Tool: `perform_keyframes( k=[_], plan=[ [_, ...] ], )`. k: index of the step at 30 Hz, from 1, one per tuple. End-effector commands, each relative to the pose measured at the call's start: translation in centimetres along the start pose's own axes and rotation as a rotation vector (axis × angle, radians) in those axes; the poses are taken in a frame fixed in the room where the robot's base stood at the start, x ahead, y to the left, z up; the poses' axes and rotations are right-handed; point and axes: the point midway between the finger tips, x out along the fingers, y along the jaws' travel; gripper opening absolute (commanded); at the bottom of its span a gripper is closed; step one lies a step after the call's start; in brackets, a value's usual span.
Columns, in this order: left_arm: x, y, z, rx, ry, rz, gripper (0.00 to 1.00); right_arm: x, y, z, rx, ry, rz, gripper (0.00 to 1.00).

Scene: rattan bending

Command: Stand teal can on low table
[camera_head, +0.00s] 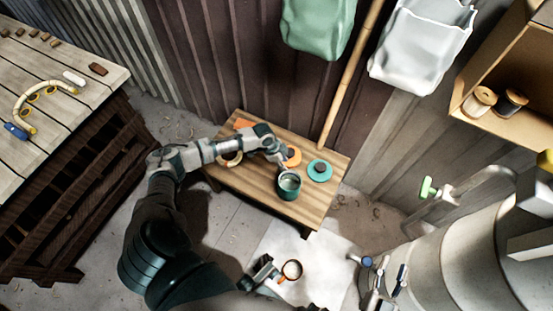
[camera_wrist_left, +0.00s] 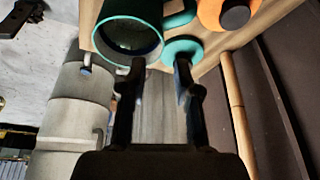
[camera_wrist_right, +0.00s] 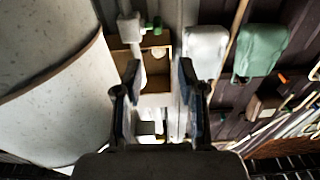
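The teal can (camera_head: 288,187) stands upright, open end up, on the low wooden table (camera_head: 240,182), near its front edge. In the left wrist view its open mouth (camera_wrist_left: 130,36) is at the top, beside my fingers. My left gripper (camera_head: 279,160) is just behind the can. Its fingers (camera_wrist_left: 160,72) are apart with nothing seen between them; one tip is close to the can's rim, and I cannot tell if it touches. My right gripper (camera_head: 385,268) is off the table to the right, open and empty (camera_wrist_right: 160,85).
A teal disc (camera_head: 320,170) and an orange disc (camera_head: 293,156) lie on the table beside the can. A bamboo pole (camera_head: 350,75) leans behind the table. A large pale cylinder (camera_head: 460,260) stands at right. A workbench (camera_head: 60,90) is at left.

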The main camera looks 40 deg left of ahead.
Motion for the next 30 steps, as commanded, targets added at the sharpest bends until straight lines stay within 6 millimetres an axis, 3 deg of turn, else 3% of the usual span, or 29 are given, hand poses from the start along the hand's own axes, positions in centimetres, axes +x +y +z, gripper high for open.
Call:
perform_keyframes(
  k=[1,6,10,11,14,17,19,22,24,27,30],
  plan=[
    [-1.3,0.0,-0.2,0.002,0.0,-0.003,0.31,-0.1,0.2,0.2,-0.003,-0.043,0.002,0.4],
    [-3.1,0.1,-0.2,0.003,-0.002,-0.002,0.31,-0.6,0.6,2.1,-0.006,-0.167,0.009,0.4],
    [-2.7,1.3,-0.8,0.011,0.017,0.004,0.31,-0.8,0.6,2.8,-0.009,-0.207,0.011,0.4],
    [-2.0,2.2,-1.4,0.018,0.031,0.007,0.31,-0.8,0.6,2.9,-0.01,-0.211,0.011,0.4],
    [0.9,7.4,-4.6,0.042,0.132,0.01,0.31,-0.8,0.5,3.0,-0.011,-0.215,0.011,0.4],
    [2.6,15.4,-10.0,0.025,0.34,-0.01,0.31,-0.8,0.4,3.0,-0.011,-0.214,0.011,0.4],
    [1.3,20.1,-13.7,-0.041,0.517,-0.049,0.31,-0.7,0.4,3.0,-0.012,-0.213,0.011,0.4],
    [-3.2,23.7,-16.6,-0.184,0.747,-0.145,0.31,-1.2,0.3,2.6,-0.012,-0.204,0.011,0.4],
    [-6.9,24.3,-16.9,-0.287,0.866,-0.231,0.31,-1.2,0.3,2.6,-0.012,-0.204,0.011,0.4],
    [-11.6,23.9,-15.9,-0.404,0.978,-0.36,0.31,-1.2,0.3,2.5,-0.012,-0.203,0.011,0.4],
    [-14.8,23.4,-14.4,-0.469,1.032,-0.458,0.31,-1.1,0.3,2.5,-0.011,-0.203,0.011,0.4]
  ],
)
